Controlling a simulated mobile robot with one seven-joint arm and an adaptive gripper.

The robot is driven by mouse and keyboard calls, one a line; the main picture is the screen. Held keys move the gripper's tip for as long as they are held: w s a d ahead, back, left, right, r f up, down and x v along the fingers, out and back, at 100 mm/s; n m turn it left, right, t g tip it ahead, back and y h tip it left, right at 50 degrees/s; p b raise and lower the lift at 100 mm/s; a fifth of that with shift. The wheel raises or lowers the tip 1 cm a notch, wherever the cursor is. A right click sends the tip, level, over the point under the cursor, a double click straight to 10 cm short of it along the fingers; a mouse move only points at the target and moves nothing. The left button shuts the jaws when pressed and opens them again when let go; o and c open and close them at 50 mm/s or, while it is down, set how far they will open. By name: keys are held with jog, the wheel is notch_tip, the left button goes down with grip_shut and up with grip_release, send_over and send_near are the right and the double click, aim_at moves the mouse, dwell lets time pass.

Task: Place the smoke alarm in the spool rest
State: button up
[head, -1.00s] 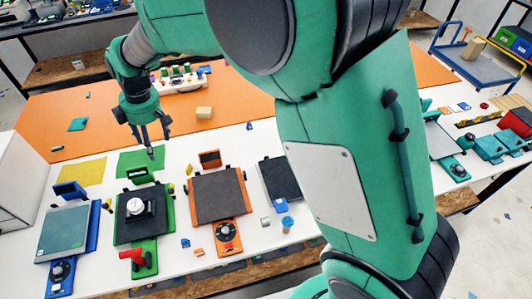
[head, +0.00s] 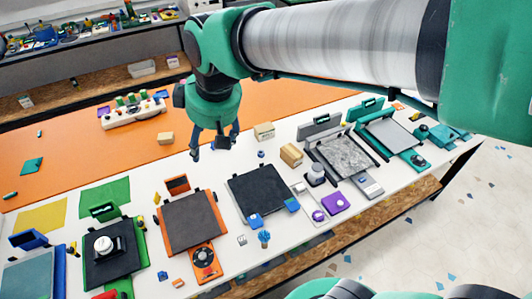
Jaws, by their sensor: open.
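A white round thing (head: 103,245), likely the smoke alarm, sits on the black bed of the green printer (head: 112,258) at the lower left of the head view. Which thing is the spool rest I cannot tell for sure; small upright frames stand behind the printers, such as the orange frame (head: 177,184) and the green frame (head: 104,212). My gripper (head: 215,146) is open and empty, pointing down. It appears above the far side of the table, up and right of the white thing and well apart from it.
An orange-framed printer (head: 193,222), a dark printer (head: 258,192) and a grey-bedded printer (head: 345,155) line the white table. A grey cylinder (head: 316,174) and cardboard boxes (head: 291,155) stand to the right. The orange strip (head: 70,165) is mostly clear.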

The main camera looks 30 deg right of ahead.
jog(key=s+d+m+t, duration=0.1)
jog(key=s+d+m, duration=0.2)
jog(key=s+d, duration=0.2)
jog(key=s+d+f+m+h, duration=0.1)
jog(key=s+d+m, duration=0.3)
jog(key=s, duration=0.6)
jog(key=shift+d+t, duration=0.4)
jog(key=shift+d, duration=0.25)
jog(key=shift+f, duration=0.1)
notch_tip(320, 180, down, 4)
jog(key=b, duration=0.4)
jog(key=shift+f, duration=0.15)
